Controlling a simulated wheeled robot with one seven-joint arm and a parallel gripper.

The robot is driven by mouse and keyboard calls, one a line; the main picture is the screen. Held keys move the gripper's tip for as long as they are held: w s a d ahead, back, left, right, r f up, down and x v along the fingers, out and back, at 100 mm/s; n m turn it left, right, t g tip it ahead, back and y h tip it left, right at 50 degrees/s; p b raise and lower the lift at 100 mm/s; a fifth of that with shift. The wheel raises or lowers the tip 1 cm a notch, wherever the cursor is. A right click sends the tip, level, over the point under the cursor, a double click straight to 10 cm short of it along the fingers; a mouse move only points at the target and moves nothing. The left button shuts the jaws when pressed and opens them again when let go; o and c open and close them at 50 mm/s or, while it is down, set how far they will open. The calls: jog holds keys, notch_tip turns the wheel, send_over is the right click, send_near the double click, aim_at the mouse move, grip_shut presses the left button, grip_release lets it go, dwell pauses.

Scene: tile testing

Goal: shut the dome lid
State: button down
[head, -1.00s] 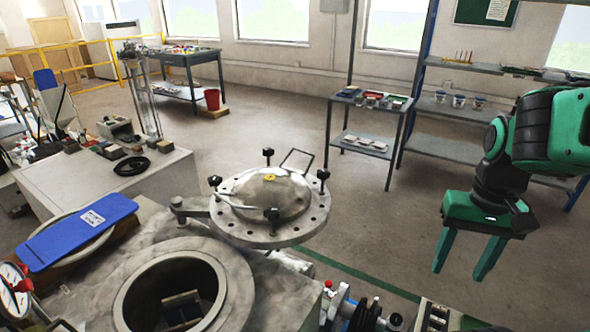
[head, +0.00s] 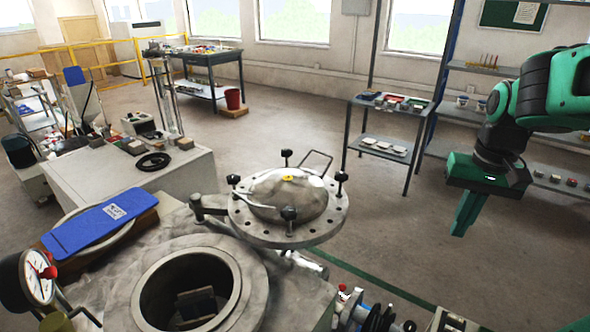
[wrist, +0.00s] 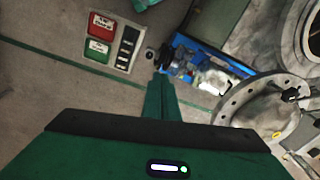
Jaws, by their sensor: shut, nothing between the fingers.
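The dome lid (head: 287,207) is a round metal flange with a raised dome, black knobs around its rim and a wire handle at the back. It is swung out to the right of the round vessel opening (head: 187,290) on a hinge arm, so the opening is uncovered. The lid also shows at the right of the wrist view (wrist: 262,112). My gripper (head: 463,222) is shut and empty, pointing down, to the right of the lid and apart from it. Its closed fingers also show in the wrist view (wrist: 160,98).
A blue clipboard-like panel (head: 100,225) lies left of the opening, by a pressure gauge (head: 38,278). A control panel with red and green buttons (wrist: 105,40) and a blue bin (wrist: 205,65) are below my gripper. Shelves (head: 385,130) stand behind.

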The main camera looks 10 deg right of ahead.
jog(key=w+a+r+n+t, duration=0.1)
jog(key=w+a, duration=0.2)
jog(key=w, duration=1.3)
jog(key=w+a+n+t, duration=0.1)
jog(key=w+a, duration=0.3)
jog(key=w, duration=1.2)
jog(key=w+a+f, duration=0.2)
jog(key=w+a, duration=0.4)
jog(key=w+a+f+n, duration=0.1)
jog(key=w+a+f, duration=0.1)
jog(key=w+a, duration=0.4)
jog(key=w+a+f+n+t, duration=0.1)
jog(key=w+a+f, duration=0.1)
jog(key=w+a, duration=0.4)
jog(key=shift+w+a+f+h, duration=0.25)
jog(key=shift+a+f+h, duration=0.05)
jog(key=shift+a+f, duration=0.1)
jog(key=shift+w+a+f+n, duration=0.1)
jog(key=shift+w+a+n, duration=0.05)
jog(key=shift+a+n, duration=0.15)
jog(key=shift+w+f, duration=0.1)
jog(key=shift+f, duration=0.1)
jog(key=x, duration=0.9)
jog(key=shift+w+f, duration=0.15)
jog(key=shift+f, duration=0.1)
